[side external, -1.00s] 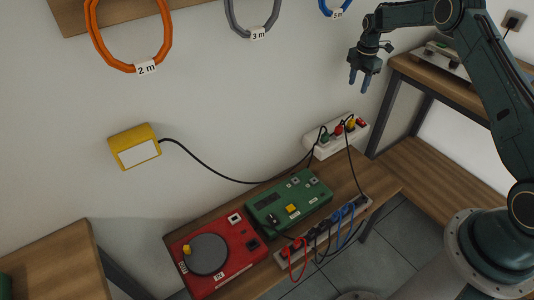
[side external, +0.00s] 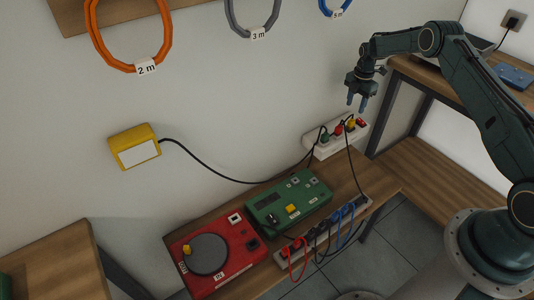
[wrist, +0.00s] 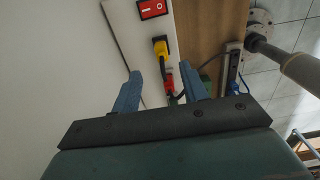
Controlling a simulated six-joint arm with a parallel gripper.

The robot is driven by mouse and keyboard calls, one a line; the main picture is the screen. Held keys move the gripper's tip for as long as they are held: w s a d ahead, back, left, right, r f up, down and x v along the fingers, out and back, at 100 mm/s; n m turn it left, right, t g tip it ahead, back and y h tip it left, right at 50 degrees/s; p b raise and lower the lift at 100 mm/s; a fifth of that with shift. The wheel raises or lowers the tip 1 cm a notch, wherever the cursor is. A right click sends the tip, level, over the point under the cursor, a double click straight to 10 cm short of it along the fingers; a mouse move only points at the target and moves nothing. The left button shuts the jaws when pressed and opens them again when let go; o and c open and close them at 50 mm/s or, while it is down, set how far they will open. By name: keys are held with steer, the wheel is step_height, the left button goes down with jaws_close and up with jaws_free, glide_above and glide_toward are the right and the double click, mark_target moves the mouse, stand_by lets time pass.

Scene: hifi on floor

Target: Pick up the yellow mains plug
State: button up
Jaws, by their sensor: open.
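The yellow mains plug (side external: 351,125) sits in the white power strip (side external: 322,149) on the wall side of the bench, near the strip's right end. In the wrist view the yellow plug (wrist: 160,48) is above and between my fingertips, with a black cable running down from it. My gripper (side external: 357,103) is open and empty, pointing down a little above the strip. In the wrist view its two blue fingers (wrist: 163,83) are spread apart, and neither touches the plug.
A red plug (side external: 338,130) and a green plug (side external: 325,138) are beside the yellow one. A red switch (wrist: 152,8) is at the strip's end. A green device (side external: 290,200) and red device (side external: 215,255) stand on the bench, with a front strip (side external: 283,257) of red, black and blue plugs.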

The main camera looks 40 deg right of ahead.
mark_target(352, 120)
steer(key=shift+f, duration=1.55)
steer(key=shift+f, duration=0.1)
steer(key=shift+s+f, duration=0.15)
steer(key=shift+f, duration=2.3)
jaws_close()
